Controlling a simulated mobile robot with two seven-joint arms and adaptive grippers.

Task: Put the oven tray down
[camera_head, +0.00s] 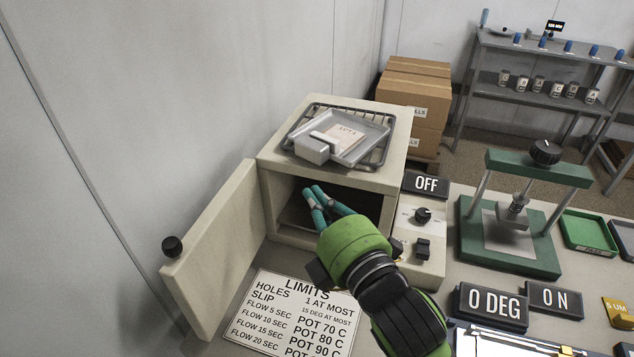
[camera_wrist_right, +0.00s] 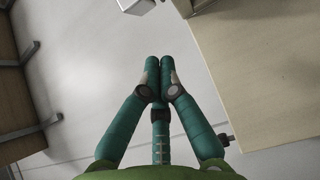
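The oven tray (camera_head: 365,127) is a shallow grey metal pan. It lies flat on a dark wire rack (camera_head: 374,164) on top of the cream oven (camera_head: 400,141). A pale grey block-like grip (camera_head: 312,149) is at its near left side, and a small labelled sheet (camera_head: 345,137) lies inside it. My right gripper (camera_head: 309,190) is in front of the oven's open mouth, below the tray and apart from it. Its teal fingers are together and empty; they also show in the wrist view (camera_wrist_right: 159,63). My left gripper is out of view.
The oven door (camera_head: 222,245) stands open at the left. A control box (camera_head: 421,232) with an OFF sign (camera_head: 426,184) is right of the oven. A green press (camera_head: 512,240) stands farther right. A limits sheet (camera_head: 292,315) lies in front. Cardboard boxes (camera_head: 414,90) are behind.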

